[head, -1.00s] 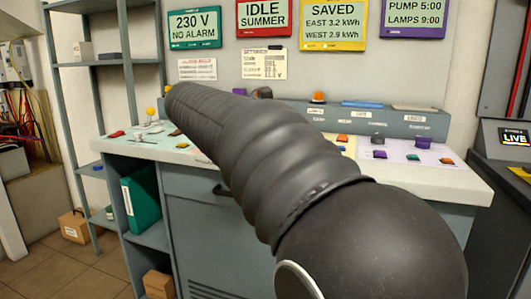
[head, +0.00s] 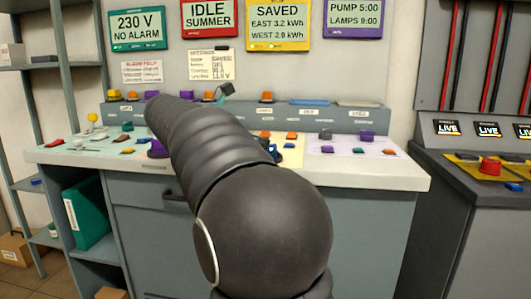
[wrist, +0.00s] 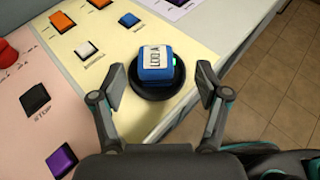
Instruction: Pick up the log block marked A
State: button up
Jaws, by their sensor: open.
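The log block marked A (wrist: 155,64) is blue with a white label on its top face. In the wrist view it sits on a round black base (wrist: 155,92) near the edge of the desk. My gripper (wrist: 160,84) is open, with one finger left and one finger right of the block and base, and nothing is held. I cannot tell how far the fingertips are above the desk. In the head view my arm hides the gripper.
Orange buttons (wrist: 62,21), a white button (wrist: 86,50), a black stop button (wrist: 35,98) and a purple button (wrist: 62,161) stand left of the block. The tiled floor (wrist: 270,85) lies beyond the desk edge. A console with a red knob (head: 490,166) stands at right.

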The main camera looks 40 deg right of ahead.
aim_at(272, 150)
jog(key=x, duration=0.5)
jog(key=shift+w+f, duration=0.15)
jog(key=shift+w, duration=0.1)
jog(key=c, duration=1.4)
jog(key=shift+o, duration=0.2)
